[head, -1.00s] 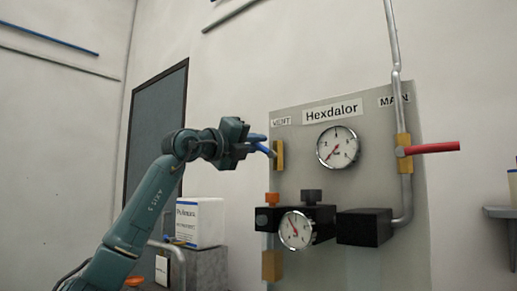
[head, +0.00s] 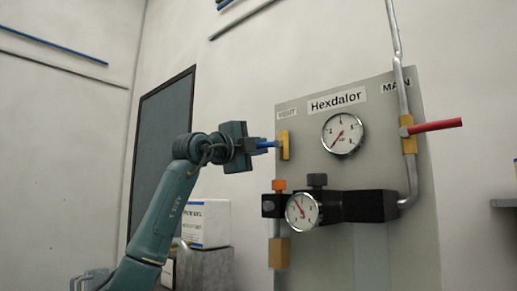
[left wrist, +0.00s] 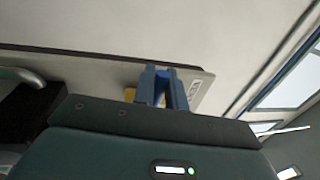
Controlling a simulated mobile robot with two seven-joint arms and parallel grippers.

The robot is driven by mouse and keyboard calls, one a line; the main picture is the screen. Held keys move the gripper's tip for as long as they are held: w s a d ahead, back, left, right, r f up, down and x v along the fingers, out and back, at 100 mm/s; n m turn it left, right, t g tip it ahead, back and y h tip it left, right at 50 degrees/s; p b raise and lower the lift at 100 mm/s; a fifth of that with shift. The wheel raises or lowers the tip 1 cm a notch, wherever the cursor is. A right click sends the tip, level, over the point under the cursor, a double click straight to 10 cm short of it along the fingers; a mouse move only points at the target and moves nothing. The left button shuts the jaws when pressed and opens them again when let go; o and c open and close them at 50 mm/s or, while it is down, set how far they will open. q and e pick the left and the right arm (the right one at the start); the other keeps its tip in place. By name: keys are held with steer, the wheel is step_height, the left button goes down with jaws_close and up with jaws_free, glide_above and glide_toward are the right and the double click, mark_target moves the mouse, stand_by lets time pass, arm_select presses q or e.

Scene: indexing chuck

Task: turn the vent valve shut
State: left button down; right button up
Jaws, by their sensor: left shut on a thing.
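The vent valve has a yellow body (head: 285,145) on the left edge of the grey panel, under the label VENT. A grey hub sticks out of it to the left. My left gripper (head: 264,144) is at this valve, level with its hub, and shut on the blue vent handle. Its fingers hide most of the handle in the head view. In the left wrist view, a strip of the blue handle (left wrist: 165,80) shows between the two fingers, with some yellow of the valve body behind. The handle's exact angle is hard to tell. My right gripper is not in view.
The panel (head: 375,95) also carries a main valve with a red lever (head: 436,126), an upper gauge (head: 343,133) and a lower gauge (head: 302,211) on a black regulator. An orange knob (head: 278,185) sits below the vent valve. A white box (head: 208,222) stands behind my arm.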

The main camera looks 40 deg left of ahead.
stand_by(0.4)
arm_select(q)
steer(key=c, duration=1.5)
jaws_free()
